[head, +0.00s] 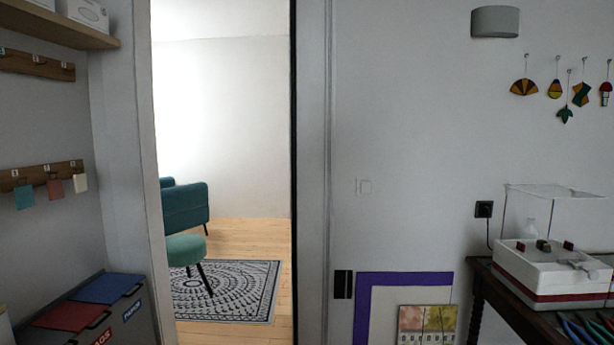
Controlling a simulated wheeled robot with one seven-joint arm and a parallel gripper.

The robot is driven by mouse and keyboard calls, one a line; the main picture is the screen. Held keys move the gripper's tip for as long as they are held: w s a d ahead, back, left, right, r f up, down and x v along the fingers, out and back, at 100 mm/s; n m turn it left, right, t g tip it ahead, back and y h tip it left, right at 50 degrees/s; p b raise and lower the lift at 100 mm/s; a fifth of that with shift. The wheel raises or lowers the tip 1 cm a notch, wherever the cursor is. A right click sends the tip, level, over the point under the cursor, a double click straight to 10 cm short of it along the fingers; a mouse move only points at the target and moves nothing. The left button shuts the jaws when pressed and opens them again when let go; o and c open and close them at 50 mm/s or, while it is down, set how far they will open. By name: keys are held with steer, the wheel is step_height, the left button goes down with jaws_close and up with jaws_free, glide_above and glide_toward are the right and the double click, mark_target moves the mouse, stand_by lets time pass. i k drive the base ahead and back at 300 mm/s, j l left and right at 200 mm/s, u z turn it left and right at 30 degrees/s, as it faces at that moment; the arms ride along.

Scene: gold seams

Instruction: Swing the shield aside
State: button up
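A clear, thin-edged panel (556,191), which looks like the shield, stands over a white box-shaped machine (540,272) at the right. Its top lies roughly level and a thin upright edge runs down on its left side. Being see-through, its lower part is hard to make out. My gripper is not in view.
The machine stands on a dark wooden table (500,297) against the wall, with coloured-handled tools (585,328) at its front. A cord runs to a black socket (484,209). A purple-edged frame (364,310) is left of the table. An open doorway (222,150) is farther left.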

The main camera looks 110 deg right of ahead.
mark_target(544, 191)
steer(key=l+z, duration=0.1)
steer(key=z, duration=0.35)
steer(key=l+z, duration=0.1)
steer(key=z, duration=0.35)
steer(key=l+z, duration=0.1)
steer(key=z, duration=0.35)
steer(key=l+z, duration=0.1)
steer(key=z, duration=0.35)
steer(key=l+z, duration=0.1)
steer(key=z, duration=0.35)
steer(key=i+l+z, duration=0.2)
steer(key=l+z, duration=0.25)
steer(key=i+l+z, duration=0.25)
steer(key=z, duration=0.2)
steer(key=i+l+z, duration=0.25)
steer(key=z, duration=0.2)
steer(key=i+l+z, duration=0.1)
steer(key=i+z, duration=0.35)
steer(key=k, duration=0.1)
